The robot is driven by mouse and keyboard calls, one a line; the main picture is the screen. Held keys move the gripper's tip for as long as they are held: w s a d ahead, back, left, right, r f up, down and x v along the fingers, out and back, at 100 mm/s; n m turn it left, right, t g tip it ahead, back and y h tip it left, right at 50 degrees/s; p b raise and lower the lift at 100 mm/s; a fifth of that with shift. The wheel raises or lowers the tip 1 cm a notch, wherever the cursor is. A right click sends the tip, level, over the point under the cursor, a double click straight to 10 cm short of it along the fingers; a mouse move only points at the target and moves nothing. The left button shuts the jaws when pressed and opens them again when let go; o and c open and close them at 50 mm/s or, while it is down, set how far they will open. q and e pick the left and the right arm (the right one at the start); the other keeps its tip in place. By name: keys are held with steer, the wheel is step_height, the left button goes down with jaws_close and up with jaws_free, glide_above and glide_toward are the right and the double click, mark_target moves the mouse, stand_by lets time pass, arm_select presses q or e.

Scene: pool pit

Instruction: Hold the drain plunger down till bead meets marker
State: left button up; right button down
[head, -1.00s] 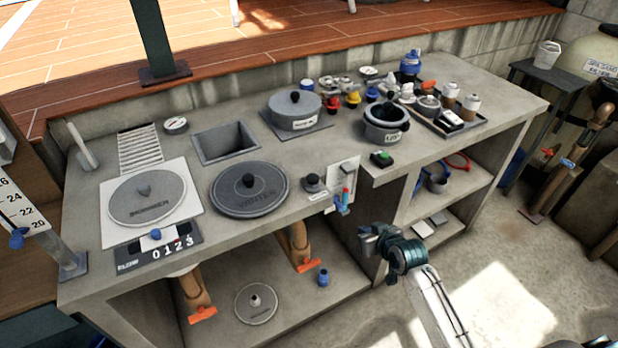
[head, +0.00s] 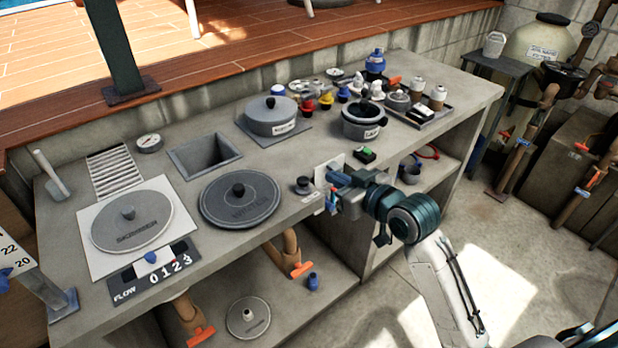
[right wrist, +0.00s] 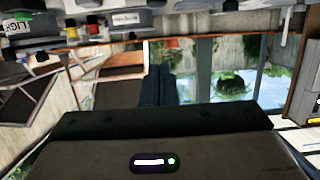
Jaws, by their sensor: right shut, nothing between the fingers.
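A short dark knob on a round grey base, which looks like the drain plunger (head: 304,186), stands upright near the counter's front edge. Just right of it is a white plate (head: 325,172) with a small red and blue fitting (head: 333,198), partly hidden by my gripper. I cannot tell a bead from a marker there. My right gripper (head: 333,178) is shut and empty, its tips just right of the plunger and apart from it in the picture. Its shut fingers also show in the right wrist view (right wrist: 158,85). My left gripper is out of view.
A dark lid marked WINTER (head: 240,215) lies left of the plunger. A SKIMMER lid (head: 132,235) and a FLOW panel (head: 155,272) with a blue knob are farther left. A green-button box (head: 364,154) and a grey pot (head: 362,133) stand behind my right arm.

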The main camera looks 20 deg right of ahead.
steer(key=p, duration=0.2)
glide_above(303, 184)
steer(key=d, duration=0.1)
steer(key=shift+s+f, duration=0.25)
steer(key=shift+f, duration=1)
step_height(303, 184, down, 3)
steer(key=shift+s+d+r, duration=0.1)
steer(key=shift+s+d, duration=0.05)
steer(key=shift+f+p, duration=0.3)
steer(key=shift+f, duration=0.25)
